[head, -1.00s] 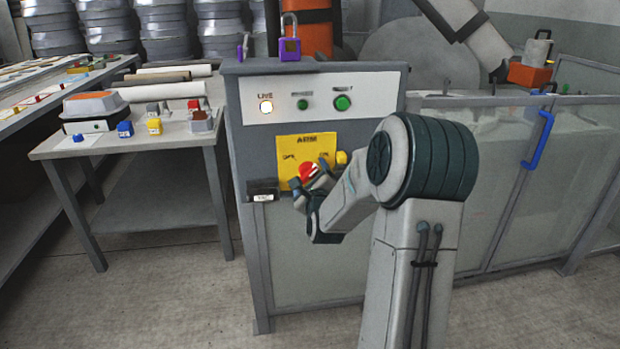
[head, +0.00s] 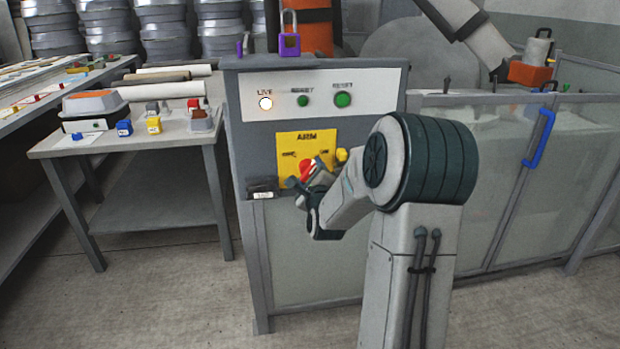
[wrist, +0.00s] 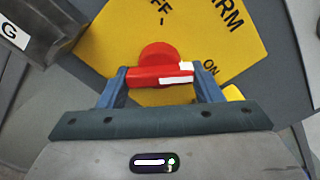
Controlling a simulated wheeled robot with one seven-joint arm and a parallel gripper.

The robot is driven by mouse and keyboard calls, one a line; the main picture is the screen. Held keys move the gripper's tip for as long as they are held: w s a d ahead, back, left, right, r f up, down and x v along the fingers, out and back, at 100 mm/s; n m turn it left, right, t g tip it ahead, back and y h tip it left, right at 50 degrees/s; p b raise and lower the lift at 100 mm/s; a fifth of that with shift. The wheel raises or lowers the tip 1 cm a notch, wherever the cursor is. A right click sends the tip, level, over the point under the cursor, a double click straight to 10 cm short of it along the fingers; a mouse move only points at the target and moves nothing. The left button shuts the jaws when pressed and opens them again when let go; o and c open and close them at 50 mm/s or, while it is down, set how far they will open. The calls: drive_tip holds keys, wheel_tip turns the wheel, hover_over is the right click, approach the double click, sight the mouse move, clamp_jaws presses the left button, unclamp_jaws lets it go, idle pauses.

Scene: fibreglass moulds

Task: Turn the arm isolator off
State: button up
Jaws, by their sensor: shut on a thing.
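The arm isolator is a red rotary handle (wrist: 150,73) on a yellow plate (head: 292,150) marked ARM, on the front of a grey cabinet. In the wrist view the handle lies nearly level, and its white mark is at the right end, on the side of the ON label (wrist: 210,68). The OFF label (wrist: 158,14) is above the handle. My gripper (wrist: 160,82) is shut on the handle, with one blue-grey finger at each end. In the head view my gripper (head: 312,178) partly covers the handle (head: 306,169).
A purple padlock (head: 289,44) stands on the cabinet top. A black tagged block (head: 262,188) sticks out left of the plate. A glazed fence with a blue handle (head: 539,138) is at right.

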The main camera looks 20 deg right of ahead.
drive_tip(key=n+b, duration=0.3)
drive_tip(key=n, duration=0.1)
drive_tip(key=shift+f+b, duration=0.1)
drive_tip(key=shift+b, duration=0.3)
drive_tip(key=n+b, duration=0.4)
drive_tip(key=n, duration=0.1)
drive_tip(key=n+b, duration=0.2)
drive_tip(key=n, duration=0.1)
drive_tip(key=shift+b, duration=0.35)
drive_tip(key=shift+r+n+b, duration=0.2)
drive_tip(key=shift+n+b, duration=0.45)
drive_tip(key=shift+n, duration=0.4)
drive_tip(key=shift+r+n+b, duration=0.15)
drive_tip(key=shift+n+b, duration=0.5)
drive_tip(key=shift+n, duration=0.4)
drive_tip(key=o, duration=1)
drive_tip(key=shift+s+r, duration=0.1)
